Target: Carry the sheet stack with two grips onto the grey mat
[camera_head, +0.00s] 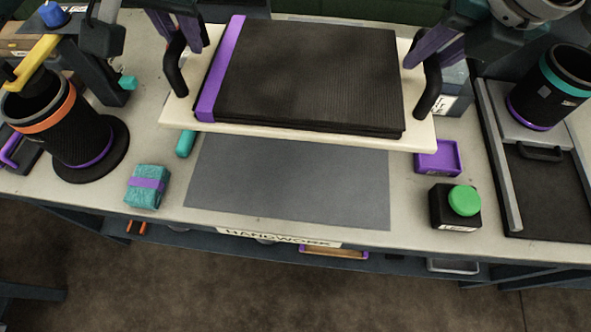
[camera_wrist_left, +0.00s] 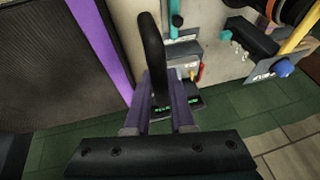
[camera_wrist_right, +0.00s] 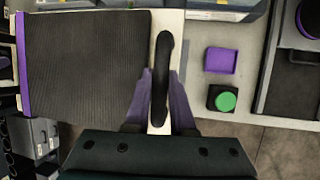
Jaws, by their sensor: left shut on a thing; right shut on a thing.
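The sheet stack (camera_head: 310,75) is a pile of black ribbed sheets with a purple band near its left edge. It lies on a cream board (camera_head: 300,139) with a black handle at each end. My left gripper (camera_head: 182,50) is shut on the left handle (camera_head: 175,70), also seen in the left wrist view (camera_wrist_left: 153,50). My right gripper (camera_head: 425,55) is shut on the right handle (camera_head: 428,90), also seen in the right wrist view (camera_wrist_right: 161,75). The grey mat (camera_head: 290,185) lies on the table, its far part hidden behind the board, which appears raised above the table.
A teal block with a purple band (camera_head: 147,187) stands left of the mat. The mat's visible part is clear.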

